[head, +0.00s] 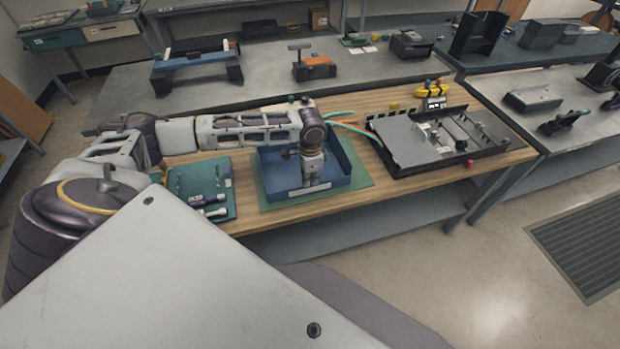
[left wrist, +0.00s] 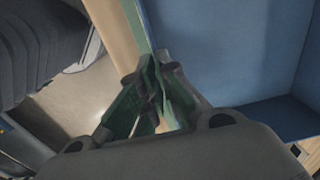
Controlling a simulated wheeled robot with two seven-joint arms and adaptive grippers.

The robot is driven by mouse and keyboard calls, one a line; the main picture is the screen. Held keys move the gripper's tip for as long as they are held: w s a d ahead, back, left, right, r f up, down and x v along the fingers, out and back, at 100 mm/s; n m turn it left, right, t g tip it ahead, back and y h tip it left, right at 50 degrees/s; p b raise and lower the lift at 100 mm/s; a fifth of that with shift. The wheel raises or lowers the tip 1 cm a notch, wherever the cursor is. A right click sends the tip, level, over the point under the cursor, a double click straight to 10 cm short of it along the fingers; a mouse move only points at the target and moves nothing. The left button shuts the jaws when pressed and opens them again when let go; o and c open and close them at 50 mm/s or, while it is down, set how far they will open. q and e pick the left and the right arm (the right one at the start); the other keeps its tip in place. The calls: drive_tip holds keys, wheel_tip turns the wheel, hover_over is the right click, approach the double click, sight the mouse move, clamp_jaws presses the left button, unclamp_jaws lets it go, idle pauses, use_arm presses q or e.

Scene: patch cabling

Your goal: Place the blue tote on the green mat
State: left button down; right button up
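The blue tote (head: 341,159) is over the green mat (head: 366,184), with mat showing along its left, front and right sides. It looks level and on the mat or very close above it. My left gripper (head: 312,183) points down at the tote's front wall, right of that wall's middle. In the left wrist view the fingertips (left wrist: 159,65) come together at the rim of the tote (left wrist: 215,45) and look shut on its wall. The exact contact is hidden by the fingers. My right gripper is not in view.
A teal board (head: 183,186) with small tools lies left of the mat. An open grey device (head: 405,142) in a black tray stands to the right, with loose cables (head: 345,122) between. The wooden table's front edge is close. A grey bench with equipment stands behind.

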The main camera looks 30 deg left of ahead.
use_arm(q)
drive_tip(key=c, duration=1.6)
unclamp_jaws()
drive_tip(key=shift+f, duration=0.1)
drive_tip(key=shift+c, duration=0.2)
wheel_tip(320, 180, up, 12)
drive_tip(key=shift+s+d, duration=0.1)
